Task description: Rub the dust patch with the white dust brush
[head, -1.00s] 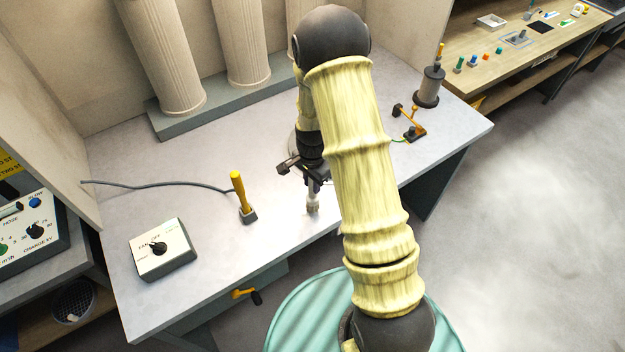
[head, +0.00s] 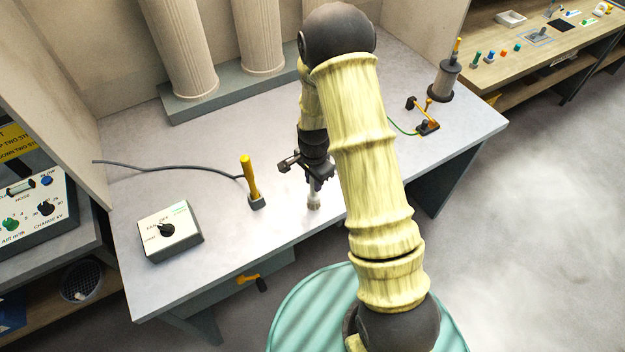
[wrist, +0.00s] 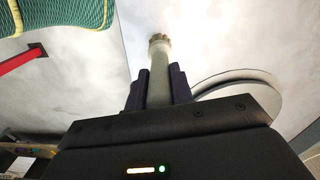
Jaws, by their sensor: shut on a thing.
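The white dust brush (head: 314,202) is held by my gripper (head: 315,179) over the grey workbench (head: 225,225), near its front edge. It hangs bristle end down; I cannot tell whether its tip touches the surface. In the wrist view the pale brush (wrist: 160,68) stands between the two dark fingers of my gripper (wrist: 158,92), which are shut on it. Its bristle end points away from the wrist. I cannot make out a distinct dust patch; the bench is pale and glary around the brush.
A yellow upright handle (head: 250,178) with a cable and a fan switch box (head: 170,232) stand left of the brush. A small orange lever device (head: 424,120) and a dark-capped cylinder (head: 443,80) stand right. Columns (head: 180,60) rise at the back. The bench between is clear.

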